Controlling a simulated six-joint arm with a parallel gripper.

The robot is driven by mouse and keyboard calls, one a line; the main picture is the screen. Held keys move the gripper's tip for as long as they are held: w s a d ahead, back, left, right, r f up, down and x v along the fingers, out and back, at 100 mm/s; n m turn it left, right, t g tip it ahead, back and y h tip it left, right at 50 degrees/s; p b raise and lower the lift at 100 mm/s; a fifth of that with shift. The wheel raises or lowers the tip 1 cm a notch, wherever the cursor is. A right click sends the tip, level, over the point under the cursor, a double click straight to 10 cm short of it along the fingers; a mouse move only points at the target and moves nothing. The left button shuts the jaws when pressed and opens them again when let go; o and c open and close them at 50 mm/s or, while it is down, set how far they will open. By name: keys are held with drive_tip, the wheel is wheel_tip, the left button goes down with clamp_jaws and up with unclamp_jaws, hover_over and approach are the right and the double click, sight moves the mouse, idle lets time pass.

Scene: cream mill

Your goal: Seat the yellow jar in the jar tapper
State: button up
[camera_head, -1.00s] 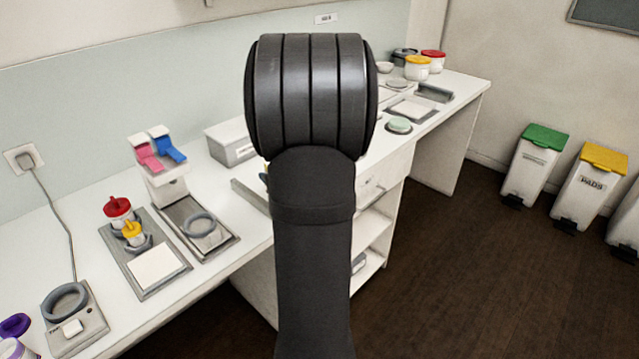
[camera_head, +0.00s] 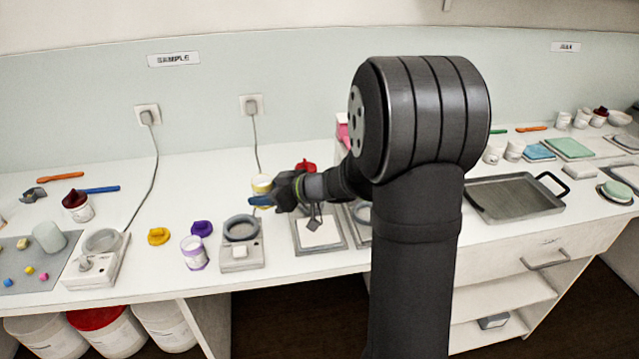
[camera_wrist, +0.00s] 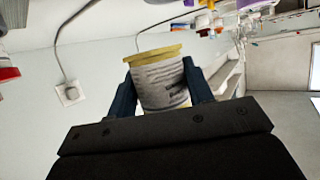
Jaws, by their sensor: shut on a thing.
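My gripper (camera_head: 264,198) is shut on the yellow jar (camera_head: 262,183), a lidless-looking white jar with a yellow rim. In the wrist view the jar (camera_wrist: 160,82) sits between both dark blue fingers, label facing the camera. In the head view it is held above the bench, behind a grey corded device (camera_head: 240,252) with a round ring holder and a square white button. A second corded device (camera_head: 88,272) with a ring and a knob stands further left. I cannot tell for certain which is the jar tapper. Both rings look empty.
A purple-rimmed jar (camera_head: 194,254), a purple lid (camera_head: 201,228) and a yellow lid (camera_head: 158,236) lie between the devices. A grey stand with a white pad (camera_head: 318,232) is right of the nearer device. A red lid (camera_head: 304,166) shows behind my arm. Cords run to wall sockets.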

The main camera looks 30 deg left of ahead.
drive_tip(key=n+g, duration=0.2)
hover_over(243, 231)
drive_tip(key=shift+a+f+h, duration=0.15)
drive_tip(key=shift+f+h, duration=0.15)
drive_tip(key=shift+f, duration=2.8)
